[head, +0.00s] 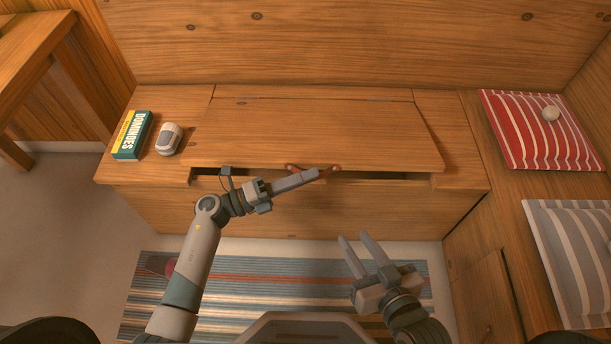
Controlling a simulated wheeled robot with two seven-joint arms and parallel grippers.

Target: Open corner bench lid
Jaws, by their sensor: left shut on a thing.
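The bench lid (315,132) is a wide wooden panel set in the bench top, with hinges along its back edge. Its front edge is tilted up a little, and a dark gap shows beneath it. A reddish-brown leather pull (293,167) is at the middle of the front edge. My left gripper (330,172) is at this pull, shut on it, and its fingers partly cover it. My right gripper (357,238) is open and empty, lower and to the right, in front of the bench and apart from it.
A dominoes box (132,136) and a small grey-white object (169,139) stand on the bench top left of the lid. A red striped cushion (538,130) with a round pale object (551,113) and a grey striped cushion (570,250) lie on the right bench. A striped rug (240,275) covers the floor.

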